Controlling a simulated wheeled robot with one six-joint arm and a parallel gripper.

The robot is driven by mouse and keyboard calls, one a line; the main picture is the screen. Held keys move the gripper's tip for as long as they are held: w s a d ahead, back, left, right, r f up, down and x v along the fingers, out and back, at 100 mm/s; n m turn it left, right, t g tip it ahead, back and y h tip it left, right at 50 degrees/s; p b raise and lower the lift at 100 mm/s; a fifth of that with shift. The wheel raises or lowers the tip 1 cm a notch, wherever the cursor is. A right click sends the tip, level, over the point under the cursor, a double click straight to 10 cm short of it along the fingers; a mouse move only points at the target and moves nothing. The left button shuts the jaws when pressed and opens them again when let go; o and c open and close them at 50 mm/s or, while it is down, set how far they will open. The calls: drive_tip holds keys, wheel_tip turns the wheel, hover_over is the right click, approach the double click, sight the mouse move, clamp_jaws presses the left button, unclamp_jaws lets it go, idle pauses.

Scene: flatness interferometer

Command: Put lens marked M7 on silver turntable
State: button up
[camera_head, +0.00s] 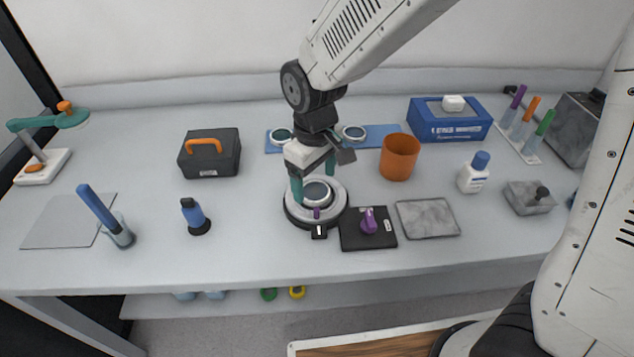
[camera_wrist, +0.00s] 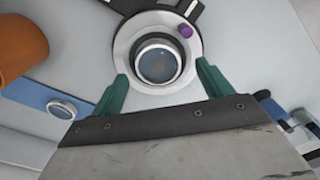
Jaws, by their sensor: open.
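The silver turntable (camera_head: 336,206) stands mid-table, a pale round disc on a dark base with a purple knob. A lens in a metal ring (camera_head: 317,191) rests on its middle; the lens also shows in the wrist view (camera_wrist: 158,62). My gripper (camera_head: 314,180) is open just above the turntable, its green fingers on either side of the lens and apart from it in the wrist view (camera_wrist: 161,70). Two similar lenses, left (camera_head: 282,135) and right (camera_head: 354,132), sit on a blue strip (camera_head: 380,130) behind. No lens marking is readable.
An orange cup (camera_head: 399,158) stands right of the gripper. A black pad (camera_head: 352,240) with a purple item and a grey plate (camera_head: 428,218) lie at front right. A black toolbox (camera_head: 209,156) and a blue bottle (camera_head: 196,215) stand left.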

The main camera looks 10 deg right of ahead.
sight(316, 190)
wheel_tip(316, 190, up, 10)
drive_tip(key=shift+d, duration=0.15)
drive_tip(key=s+d+r+m, duration=0.2)
drive_tip(key=s+d+r, duration=0.15)
drive_tip(key=d, duration=0.35)
drive_tip(key=s+d+r+m, duration=0.2)
drive_tip(key=s+d+r, duration=0.15)
drive_tip(key=d, duration=0.25)
drive_tip(key=s+d+f+m+t, duration=0.1)
drive_tip(key=s+d+m, duration=0.3)
drive_tip(key=s+d, duration=0.4)
drive_tip(key=s, duration=0.4)
drive_tip(key=shift+s+m, duration=0.2)
drive_tip(key=shift+m, duration=0.1)
idle(0.9)
